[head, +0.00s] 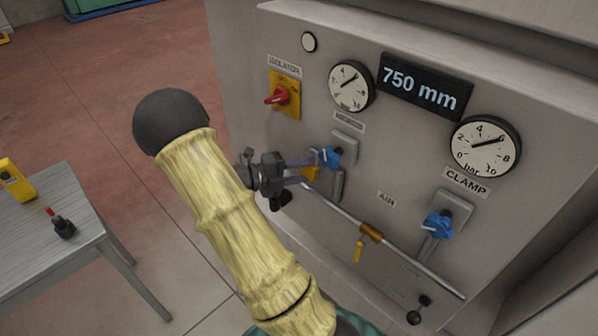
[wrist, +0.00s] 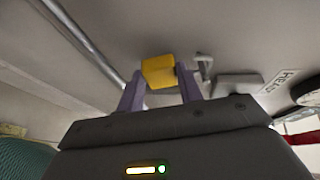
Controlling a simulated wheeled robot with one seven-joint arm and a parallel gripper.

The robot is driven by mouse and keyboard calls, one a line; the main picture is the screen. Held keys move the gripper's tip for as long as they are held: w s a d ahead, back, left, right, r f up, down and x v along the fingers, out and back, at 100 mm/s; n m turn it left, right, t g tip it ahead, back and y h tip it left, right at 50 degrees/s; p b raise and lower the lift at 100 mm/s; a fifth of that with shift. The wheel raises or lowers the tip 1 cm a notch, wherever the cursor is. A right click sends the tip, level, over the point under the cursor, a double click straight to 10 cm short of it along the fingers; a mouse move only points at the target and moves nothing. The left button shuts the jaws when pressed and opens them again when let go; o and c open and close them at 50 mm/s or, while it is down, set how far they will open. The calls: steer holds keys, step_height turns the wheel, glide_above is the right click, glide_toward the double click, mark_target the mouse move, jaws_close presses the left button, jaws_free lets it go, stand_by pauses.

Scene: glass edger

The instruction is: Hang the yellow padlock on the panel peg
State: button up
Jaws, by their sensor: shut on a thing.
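The yellow padlock (head: 310,173) is between the fingertips of my gripper (head: 308,171), close in front of the panel (head: 390,130). In the wrist view, the padlock (wrist: 157,71) shows as a yellow block, and the two purple fingers of my gripper (wrist: 160,86) are shut on it. Its shackle is not clearly visible. A small grey hook-like fitting (wrist: 204,65) shows just right of the padlock in the wrist view. I cannot tell whether it is the peg, or whether the padlock touches it.
Two blue handles (head: 329,157) (head: 438,224) stick out of the panel. A metal pipe (head: 420,271) with a yellow-handled valve (head: 359,250) runs below. A red-and-yellow isolator switch (head: 284,94) is at upper left. A grey table (head: 50,262) stands at left.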

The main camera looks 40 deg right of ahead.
steer(key=o, duration=1.2)
steer(key=shift+a, duration=0.1)
steer(key=b+v, duration=0.5)
steer(key=v, duration=1.2)
steer(key=shift+w+a, duration=0.1)
steer(key=shift+w, duration=0.1)
